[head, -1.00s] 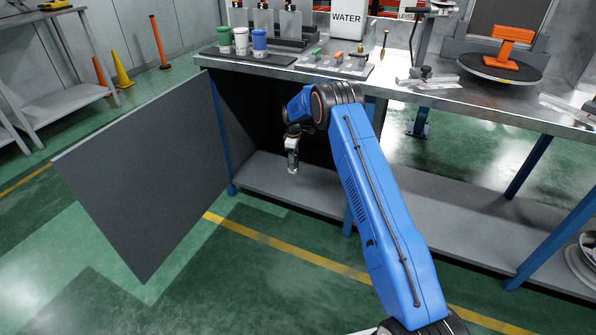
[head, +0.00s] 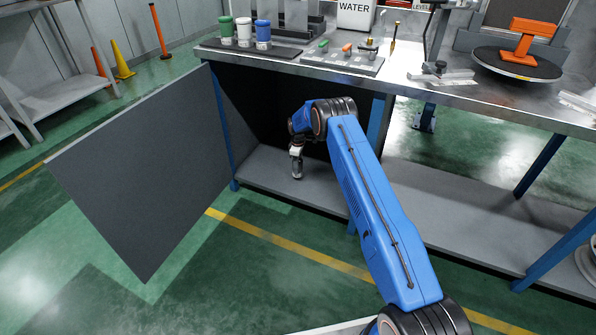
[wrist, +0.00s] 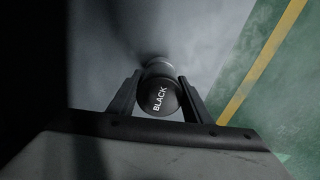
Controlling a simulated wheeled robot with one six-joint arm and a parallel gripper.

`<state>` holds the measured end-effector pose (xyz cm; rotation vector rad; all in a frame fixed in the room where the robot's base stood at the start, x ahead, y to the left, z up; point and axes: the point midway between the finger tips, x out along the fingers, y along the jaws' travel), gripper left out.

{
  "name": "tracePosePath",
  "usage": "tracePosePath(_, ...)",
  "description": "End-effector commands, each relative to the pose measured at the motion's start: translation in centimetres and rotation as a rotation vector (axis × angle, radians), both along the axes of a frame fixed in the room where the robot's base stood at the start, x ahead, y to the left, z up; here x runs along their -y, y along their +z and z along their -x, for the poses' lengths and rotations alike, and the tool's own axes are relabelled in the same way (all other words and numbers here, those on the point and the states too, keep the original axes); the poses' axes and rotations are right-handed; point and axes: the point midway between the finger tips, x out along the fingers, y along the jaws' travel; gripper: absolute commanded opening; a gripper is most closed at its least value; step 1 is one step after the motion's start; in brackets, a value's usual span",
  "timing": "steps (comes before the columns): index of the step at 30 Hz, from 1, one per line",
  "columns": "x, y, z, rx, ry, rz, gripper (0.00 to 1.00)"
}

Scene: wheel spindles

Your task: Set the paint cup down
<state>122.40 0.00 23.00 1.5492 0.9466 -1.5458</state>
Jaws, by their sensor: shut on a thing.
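The paint cup (wrist: 160,99) has a dark round lid marked BLACK. It sits between the two fingers of my gripper (wrist: 159,91) in the wrist view, and the gripper is shut on it. In the head view the cup (head: 297,171) hangs below my gripper (head: 297,154), upright or nearly so, inside the cabinet bay under the bench. The grey lower shelf (head: 268,177) is right beneath it. I cannot tell whether the cup's base touches the shelf.
A dark cabinet door (head: 140,165) stands wide open at left. Green (head: 226,29), white (head: 244,31) and blue (head: 263,33) cups stand on the bench top (head: 415,90) above. A blue bench post (head: 225,130) stands left of the bay. The shelf around the cup looks clear.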

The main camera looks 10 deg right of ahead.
Motion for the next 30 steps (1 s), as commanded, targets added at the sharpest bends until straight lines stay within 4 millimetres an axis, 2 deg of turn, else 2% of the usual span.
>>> tracePosePath(6,0.0,-2.8,0.1,-0.002,0.0,0.0,0.13)
tracePosePath(18,0.0,-3.3,0.1,-0.001,0.0,0.0,0.13)
tracePosePath(19,0.0,-3.3,0.1,-0.002,0.0,0.0,0.49)
tracePosePath(21,0.0,-3.3,0.1,-0.002,0.0,0.0,0.63)
tracePosePath(30,0.0,-3.2,0.1,-0.001,0.0,0.0,0.63)
